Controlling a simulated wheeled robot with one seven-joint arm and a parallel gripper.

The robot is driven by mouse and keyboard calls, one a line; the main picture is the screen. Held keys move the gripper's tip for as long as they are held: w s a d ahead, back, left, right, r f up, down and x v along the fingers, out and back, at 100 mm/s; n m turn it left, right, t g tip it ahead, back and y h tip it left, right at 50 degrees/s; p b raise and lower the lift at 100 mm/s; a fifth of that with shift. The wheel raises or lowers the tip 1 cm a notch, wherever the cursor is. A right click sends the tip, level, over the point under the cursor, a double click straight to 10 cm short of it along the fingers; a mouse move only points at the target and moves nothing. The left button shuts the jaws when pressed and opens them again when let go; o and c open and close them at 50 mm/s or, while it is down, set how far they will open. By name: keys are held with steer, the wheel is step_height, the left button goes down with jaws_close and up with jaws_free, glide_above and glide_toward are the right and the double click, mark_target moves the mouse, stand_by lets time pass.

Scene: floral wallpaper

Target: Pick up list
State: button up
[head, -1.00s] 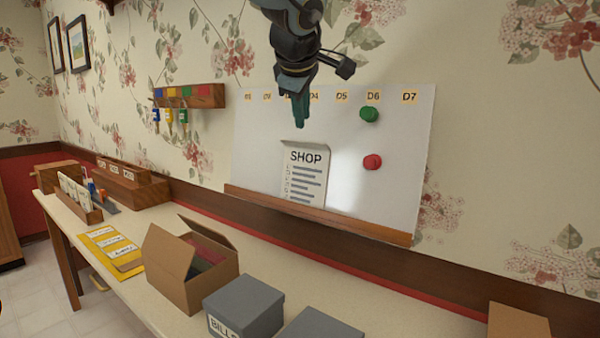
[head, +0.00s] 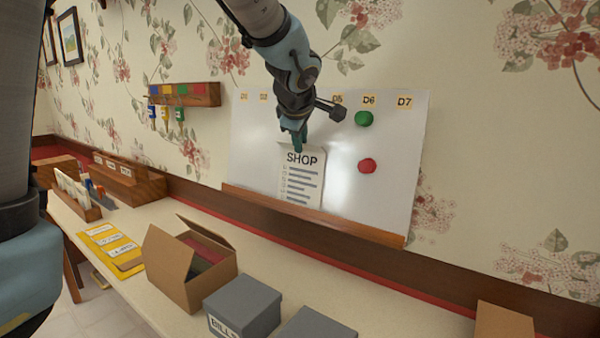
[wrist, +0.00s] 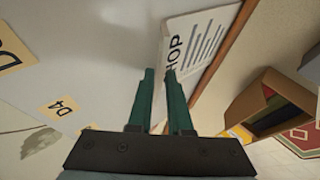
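The list is a white sheet headed "SHOP" (head: 302,178), standing upright against the whiteboard (head: 390,200) with its lower edge at the wooden ledge (head: 310,214). My gripper (head: 299,149) is at the top edge of the list in the head view, partly covering it.
Green (head: 363,119) and red (head: 367,166) magnets sit on the board to the right. Below, the counter holds an open cardboard box (head: 185,280), a grey "BILLS" box (head: 243,303) and yellow folders (head: 112,245). A key rack (head: 185,94) hangs at left.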

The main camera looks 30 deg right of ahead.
jaws_close()
stand_by(1.3)
